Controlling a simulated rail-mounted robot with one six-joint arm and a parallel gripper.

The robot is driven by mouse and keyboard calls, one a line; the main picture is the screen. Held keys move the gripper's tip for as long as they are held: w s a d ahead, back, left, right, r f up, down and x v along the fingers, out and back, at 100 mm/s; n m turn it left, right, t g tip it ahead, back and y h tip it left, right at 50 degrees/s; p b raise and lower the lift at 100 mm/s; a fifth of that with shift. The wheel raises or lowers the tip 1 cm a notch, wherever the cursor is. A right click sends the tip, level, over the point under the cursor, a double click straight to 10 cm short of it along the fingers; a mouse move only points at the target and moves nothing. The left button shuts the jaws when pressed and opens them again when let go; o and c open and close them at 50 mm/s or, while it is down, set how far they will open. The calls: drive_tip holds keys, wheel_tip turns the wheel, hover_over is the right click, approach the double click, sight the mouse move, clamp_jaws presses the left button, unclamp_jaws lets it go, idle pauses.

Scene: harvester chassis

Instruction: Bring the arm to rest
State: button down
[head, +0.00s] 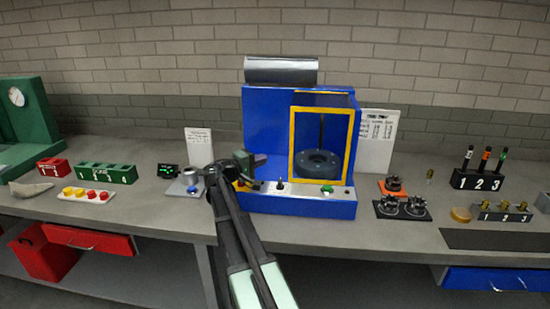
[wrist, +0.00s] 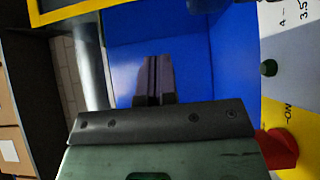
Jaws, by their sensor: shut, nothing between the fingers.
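My arm rises from the bottom middle of the head view to the left front of a blue machine (head: 270,125). My gripper (wrist: 153,58) is shut, its dark fingers together with nothing between them. In the wrist view the fingers stand in front of the machine's blue surface (wrist: 190,65). In the head view the gripper is small and dark against the machine's left side, so contact cannot be told.
The bench holds a yellow-framed window (head: 293,145) on the machine, a green rack (head: 106,173) at left, and toothed parts (head: 415,206) and a numbered black block (head: 476,180) at right.

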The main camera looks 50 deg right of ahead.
drive_tip(key=s+a+f+y, duration=0.2)
drive_tip(key=a+f, duration=0.1)
drive_tip(key=a, duration=0.1)
drive_tip(key=s+a+f+m+y, duration=0.1)
drive_tip(key=s+a+f+y, duration=0.1)
drive_tip(key=a+f+y, duration=0.1)
drive_tip(key=s+a+f+y, duration=0.2)
drive_tip(key=a+f, duration=0.2)
drive_tip(key=a, duration=0.2)
drive_tip(key=shift+a+f+t, duration=0.15)
drive_tip(key=shift+a+t, duration=0.2)
drive_tip(key=shift+t, duration=0.05)
drive_tip(key=s+a+f+n+y, duration=0.1)
drive_tip(key=s+a+f+y, duration=0.1)
drive_tip(key=a, duration=0.8)
drive_tip(key=s+a+f+t+y, duration=0.1)
drive_tip(key=s+a+y, duration=0.3)
drive_tip(key=a, duration=0.6)
drive_tip(key=s+a+f+n+y, duration=0.1)
drive_tip(key=s+a+f+y, duration=0.2)
drive_tip(key=a, duration=0.7)
drive_tip(key=shift+s+a+f+n+t+y, duration=0.35)
drive_tip(key=shift+s+y, duration=0.2)
drive_tip(key=shift+y, duration=0.35)
